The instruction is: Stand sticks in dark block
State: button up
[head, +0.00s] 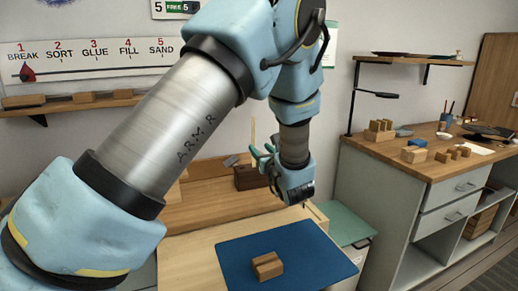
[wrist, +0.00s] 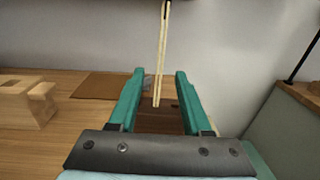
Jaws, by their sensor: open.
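The dark block (head: 246,178) stands on the wooden bench behind my gripper, and in the wrist view it (wrist: 165,119) shows between the fingers, partly hidden by them. Pale slender sticks (wrist: 161,55) rise close together from the block's area, nearly upright and slightly tilted, with a dark spot near their top. A pale stick (head: 253,132) also shows above the block in the head view; how deep the lower ends sit is unclear. My gripper (wrist: 158,73) is open, its green fingers on either side of the sticks with gaps. It also shows in the head view (head: 262,153).
A blue mat (head: 320,255) with a small wooden block (head: 267,265) lies in front. A pale wooden block (wrist: 28,98) and a brown mat (wrist: 105,86) are on the left in the wrist view. A side counter (head: 455,160) with wooden pieces stands at right.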

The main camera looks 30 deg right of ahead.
jog(key=s, duration=0.4)
jog(key=shift+s+a, duration=0.1)
jog(key=shift+a, duration=0.25)
notch_tip(320, 180, up, 6)
jog(key=p, duration=0.3)
dwell(0.5)
dwell(0.3)
